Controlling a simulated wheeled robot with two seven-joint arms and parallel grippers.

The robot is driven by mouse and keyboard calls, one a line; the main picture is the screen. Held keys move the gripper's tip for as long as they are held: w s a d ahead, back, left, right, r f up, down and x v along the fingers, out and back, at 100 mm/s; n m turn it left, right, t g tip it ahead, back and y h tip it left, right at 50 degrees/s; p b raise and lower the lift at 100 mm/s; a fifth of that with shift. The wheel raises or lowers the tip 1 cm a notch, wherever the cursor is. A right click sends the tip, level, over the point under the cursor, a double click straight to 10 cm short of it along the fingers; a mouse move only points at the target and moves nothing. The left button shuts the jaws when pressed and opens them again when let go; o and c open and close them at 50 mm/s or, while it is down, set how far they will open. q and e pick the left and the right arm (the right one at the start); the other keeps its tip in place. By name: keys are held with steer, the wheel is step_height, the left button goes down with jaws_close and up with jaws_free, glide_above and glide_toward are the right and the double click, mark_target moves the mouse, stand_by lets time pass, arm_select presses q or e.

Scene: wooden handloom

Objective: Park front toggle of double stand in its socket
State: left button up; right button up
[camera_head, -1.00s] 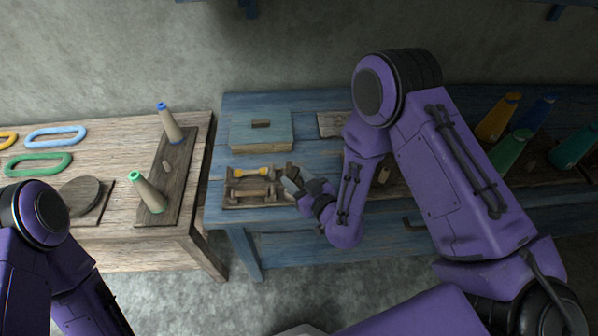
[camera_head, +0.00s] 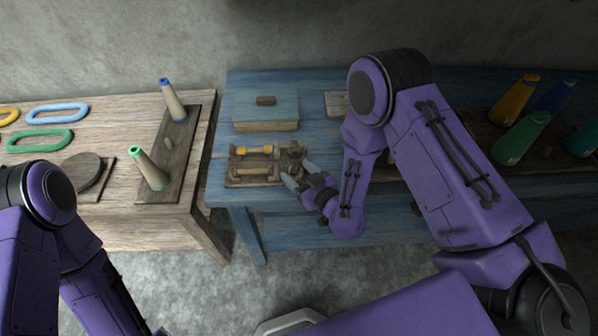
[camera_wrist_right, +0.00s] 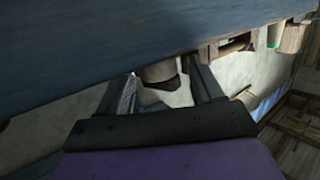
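The double stand (camera_head: 236,180) is a low dark wooden frame on the front left of the blue table. A toggle with a yellow band (camera_head: 256,150) lies across its back part, and a plain wooden toggle (camera_head: 257,170) lies across its front part. A dark upright piece (camera_head: 292,156) stands at its right end. My right gripper (camera_head: 299,176) is open beside this right end, with its fingertips apart. In the right wrist view a brownish rounded piece (camera_wrist_right: 158,74) shows between the two spread fingers; I cannot tell if they touch it. My left gripper is out of view.
A blue box (camera_head: 265,108) with a small knob stands behind the stand. The pale table (camera_head: 120,217) at left carries a board with two cones (camera_head: 172,100), coloured rings (camera_head: 58,113) and a round disc. Several coloured cones (camera_head: 514,100) stand at the far right.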

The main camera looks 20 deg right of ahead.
steer(key=b+v, duration=0.3)
steer(key=v, duration=0.7)
steer(key=shift+s+d+b, duration=0.2)
steer(key=shift+s+b, duration=0.05)
steer(key=shift+b, duration=0.05)
